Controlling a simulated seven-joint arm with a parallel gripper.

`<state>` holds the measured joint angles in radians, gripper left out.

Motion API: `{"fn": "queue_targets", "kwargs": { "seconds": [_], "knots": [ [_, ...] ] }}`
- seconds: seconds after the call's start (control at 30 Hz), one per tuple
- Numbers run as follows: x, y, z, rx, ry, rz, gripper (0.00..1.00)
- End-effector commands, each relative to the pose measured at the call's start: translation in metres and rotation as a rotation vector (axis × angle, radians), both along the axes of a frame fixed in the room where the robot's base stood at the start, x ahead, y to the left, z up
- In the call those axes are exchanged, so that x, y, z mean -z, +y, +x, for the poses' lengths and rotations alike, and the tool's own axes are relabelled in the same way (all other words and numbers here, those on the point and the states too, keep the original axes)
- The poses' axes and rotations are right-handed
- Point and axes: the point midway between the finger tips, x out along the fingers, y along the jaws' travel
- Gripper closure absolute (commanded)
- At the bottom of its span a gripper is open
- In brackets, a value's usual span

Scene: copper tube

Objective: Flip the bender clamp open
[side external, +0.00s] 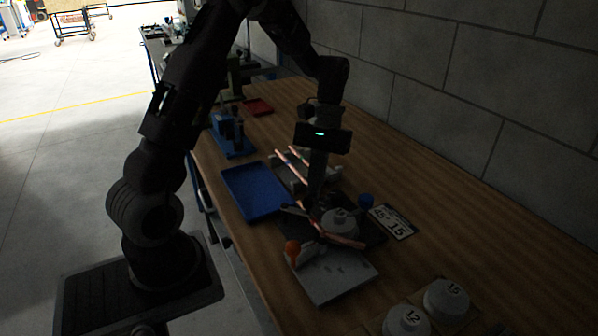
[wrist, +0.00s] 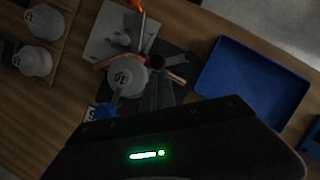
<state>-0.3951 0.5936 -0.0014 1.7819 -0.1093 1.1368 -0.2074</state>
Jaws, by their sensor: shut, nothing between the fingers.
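The bender has a dark base (side external: 368,232) and a pale grey round die (side external: 340,219), also seen in the wrist view (wrist: 127,80). A bent copper tube (side external: 345,241) lies against the die; it shows in the wrist view too (wrist: 174,77). A handle with an orange knob (side external: 292,249) reaches over the light grey plate (side external: 335,277). The clamp is hard to pick out among dark parts beside the die; I cannot tell its position. My gripper (side external: 316,196) points down, shut and empty, just behind the die. Its fingertips are dark, and contact with the bender is unclear.
A blue tray (side external: 245,194) lies left of the bender, and a grey rack (side external: 318,178) with copper tubes stands behind. A blue knob (side external: 366,200) and label card (side external: 397,224) are at right. Dies marked 12 (side external: 403,320) and 15 (side external: 447,300) stand in front. Bench is clear along the wall.

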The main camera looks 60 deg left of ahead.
Motion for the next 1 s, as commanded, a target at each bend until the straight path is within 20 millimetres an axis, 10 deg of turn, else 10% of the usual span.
{"fn": "queue_targets", "kwargs": {
  "seconds": [1.0],
  "knots": [
    [0.0,-0.035,-0.028,0.693,-0.001,0.001,1.0]
  ]
}}
